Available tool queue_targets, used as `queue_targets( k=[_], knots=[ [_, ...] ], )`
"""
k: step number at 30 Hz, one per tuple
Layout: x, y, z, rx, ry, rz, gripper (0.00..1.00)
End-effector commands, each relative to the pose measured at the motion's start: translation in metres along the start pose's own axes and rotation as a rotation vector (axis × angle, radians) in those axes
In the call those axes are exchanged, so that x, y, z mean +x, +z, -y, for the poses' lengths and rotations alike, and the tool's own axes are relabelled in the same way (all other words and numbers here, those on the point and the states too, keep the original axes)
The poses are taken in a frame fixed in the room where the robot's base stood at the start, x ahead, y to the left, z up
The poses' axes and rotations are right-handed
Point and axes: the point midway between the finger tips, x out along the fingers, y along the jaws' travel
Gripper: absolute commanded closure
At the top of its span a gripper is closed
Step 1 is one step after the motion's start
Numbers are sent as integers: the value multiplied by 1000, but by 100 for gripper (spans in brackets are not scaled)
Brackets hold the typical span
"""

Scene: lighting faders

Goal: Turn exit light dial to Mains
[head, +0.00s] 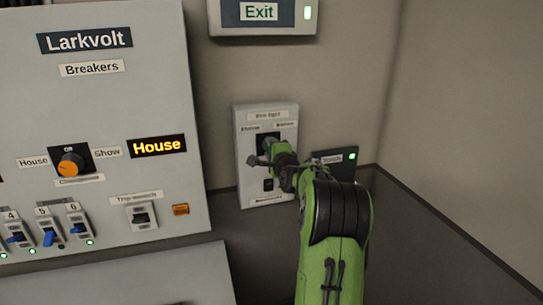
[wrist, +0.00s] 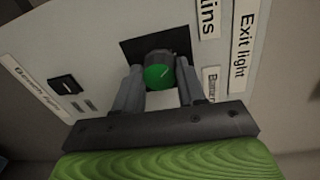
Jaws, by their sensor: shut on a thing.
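The exit light panel (head: 245,170) is a pale box on the wall, under a sign reading Exit. Its dial (wrist: 158,76) has a green face with a short light line and sits on a black square plate. In the wrist view, my gripper (wrist: 160,80) is shut on the dial, one finger on each side. A label ending in "ins" (wrist: 208,18) and a partly hidden label (wrist: 211,84) sit on the panel beside the dial. I cannot tell for sure which label the line points to. In the head view, my gripper (head: 275,157) hides the dial.
A black switch (wrist: 66,86) is on the same panel, away from the dial. A dark Torch unit (head: 343,163) with a green light is close at the right. The large Breakers panel (head: 110,110), with an orange dial (head: 71,164), stands at the left.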

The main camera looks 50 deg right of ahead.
Motion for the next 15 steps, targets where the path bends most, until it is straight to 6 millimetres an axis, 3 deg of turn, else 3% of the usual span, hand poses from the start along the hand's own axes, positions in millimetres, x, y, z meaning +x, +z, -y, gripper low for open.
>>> queue_targets(
  k=[15],
  knots=[
    [0, 1, -2, -89, 5, -4, 91]
  ],
)
